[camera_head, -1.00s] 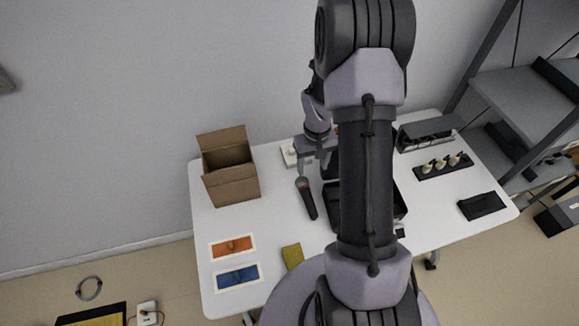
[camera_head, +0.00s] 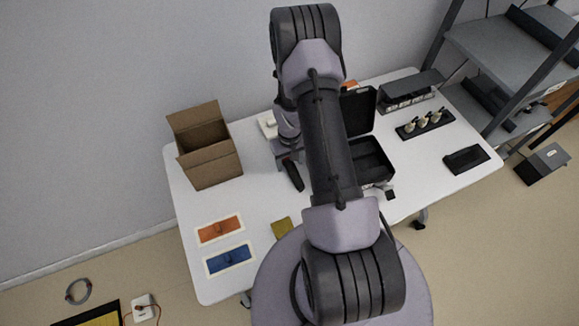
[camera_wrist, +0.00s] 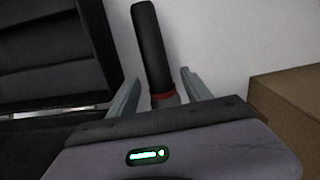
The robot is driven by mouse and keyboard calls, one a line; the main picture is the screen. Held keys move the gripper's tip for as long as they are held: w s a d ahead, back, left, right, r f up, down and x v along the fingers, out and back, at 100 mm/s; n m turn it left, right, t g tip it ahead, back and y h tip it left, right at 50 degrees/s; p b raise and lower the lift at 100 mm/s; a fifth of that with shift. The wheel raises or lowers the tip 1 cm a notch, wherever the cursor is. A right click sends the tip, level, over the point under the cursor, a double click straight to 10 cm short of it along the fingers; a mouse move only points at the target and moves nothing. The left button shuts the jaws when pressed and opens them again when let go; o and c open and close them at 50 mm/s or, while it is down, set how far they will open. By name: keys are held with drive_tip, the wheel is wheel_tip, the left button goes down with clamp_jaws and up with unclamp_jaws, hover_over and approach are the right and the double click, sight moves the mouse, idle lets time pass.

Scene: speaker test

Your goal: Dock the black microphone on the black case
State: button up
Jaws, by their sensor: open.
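The black microphone (camera_head: 294,177) lies on the white table, left of the black case. Its head end is hidden by my gripper in the head view. In the wrist view the microphone (camera_wrist: 151,45) shows its dark handle and a red ring, running up between the fingers. My gripper (camera_wrist: 160,77) is open, with one finger on each side of the microphone; contact cannot be told. The black case (camera_head: 374,160) stands open, its lid (camera_head: 358,112) raised at the back; my arm covers its left part. The dark case also fills the left of the wrist view (camera_wrist: 45,60).
An open cardboard box (camera_head: 213,165) stands left of my gripper. Orange (camera_head: 219,229) and blue (camera_head: 230,259) panels and a yellow-brown piece (camera_head: 282,228) lie in front. A black strip with several pale pieces (camera_head: 425,125) and a dark flat item (camera_head: 466,160) are at the right.

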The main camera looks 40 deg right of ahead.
drive_tip(key=shift+f, duration=0.15)
clamp_jaws()
